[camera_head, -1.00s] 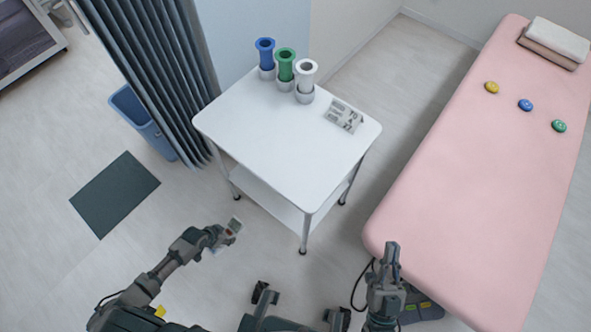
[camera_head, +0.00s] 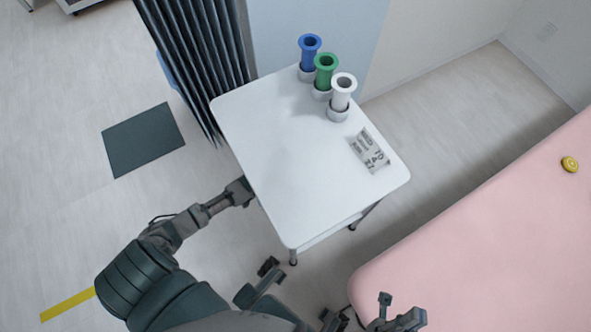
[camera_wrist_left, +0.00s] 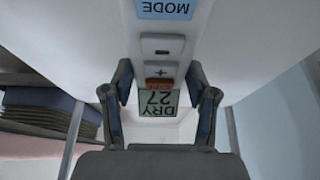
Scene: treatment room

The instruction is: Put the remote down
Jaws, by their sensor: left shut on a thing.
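The remote (camera_wrist_left: 160,60) shows in the left wrist view as a pale handset with a MODE button, a plus button and a small screen reading DRY 27, upside down there. My left gripper (camera_wrist_left: 160,103) is shut on it, with a finger on each side of the screen end. In the head view my left forearm (camera_head: 205,213) reaches to the left edge of the white table (camera_head: 290,185). The tabletop hides the left gripper and the remote there. My right gripper (camera_head: 400,308) is empty with its fingers apart, low in the picture by the pink bed (camera_head: 480,240).
Blue (camera_head: 310,48), green (camera_head: 326,68) and white (camera_head: 342,90) cylinders stand in holders along the table's back. The table's middle and front are clear. A curtain (camera_head: 195,55) hangs behind left.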

